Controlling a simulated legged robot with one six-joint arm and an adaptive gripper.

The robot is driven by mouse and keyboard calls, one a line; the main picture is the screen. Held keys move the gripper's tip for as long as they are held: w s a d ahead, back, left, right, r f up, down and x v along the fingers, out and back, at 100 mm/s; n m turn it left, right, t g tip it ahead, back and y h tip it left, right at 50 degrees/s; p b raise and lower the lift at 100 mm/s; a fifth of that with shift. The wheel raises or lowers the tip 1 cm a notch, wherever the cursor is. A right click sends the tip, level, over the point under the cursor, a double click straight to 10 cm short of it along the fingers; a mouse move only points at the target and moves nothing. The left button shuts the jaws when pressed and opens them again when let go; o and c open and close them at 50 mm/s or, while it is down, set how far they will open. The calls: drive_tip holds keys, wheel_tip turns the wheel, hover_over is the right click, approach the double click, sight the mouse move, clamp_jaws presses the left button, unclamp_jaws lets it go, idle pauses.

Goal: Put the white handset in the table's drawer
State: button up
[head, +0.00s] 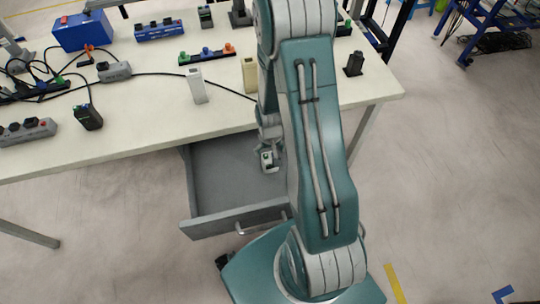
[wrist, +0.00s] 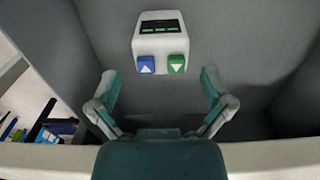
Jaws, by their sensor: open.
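The white handset (wrist: 160,45), with a dark display, a blue button and a green button, is inside the open drawer (head: 225,175) of the table. In the head view the handset (head: 268,161) is small, near the drawer's right side, below my gripper (head: 267,143). In the wrist view my gripper (wrist: 158,76) is open, with its two fingers spread apart. The handset shows just past the fingertips, between their lines, with visible gaps on both sides. Whether it rests on the drawer floor is hard to tell.
The table top (head: 150,115) above the drawer carries a white upright block (head: 197,86), a cream block (head: 249,75), a blue box (head: 82,31), power strips and cables. The drawer's left part is empty. My arm hides part of its right side.

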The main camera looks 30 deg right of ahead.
drive_tip(key=s+a+r+n+t, duration=0.1)
drive_tip(key=a+r, duration=0.2)
drive_tip(key=r, duration=0.9)
drive_tip(key=s+a+r+t, duration=0.1)
drive_tip(key=a+r+t, duration=0.1)
drive_tip(key=r, duration=1.1)
drive_tip(key=s+a+r+n+t, duration=0.2)
drive_tip(key=s+a+r, duration=0.3)
drive_tip(key=s+r, duration=0.6)
drive_tip(key=shift+a+r+t, duration=0.15)
drive_tip(key=shift+a+t, duration=0.15)
drive_tip(key=shift+a, duration=0.1)
drive_tip(key=shift+w, duration=0.1)
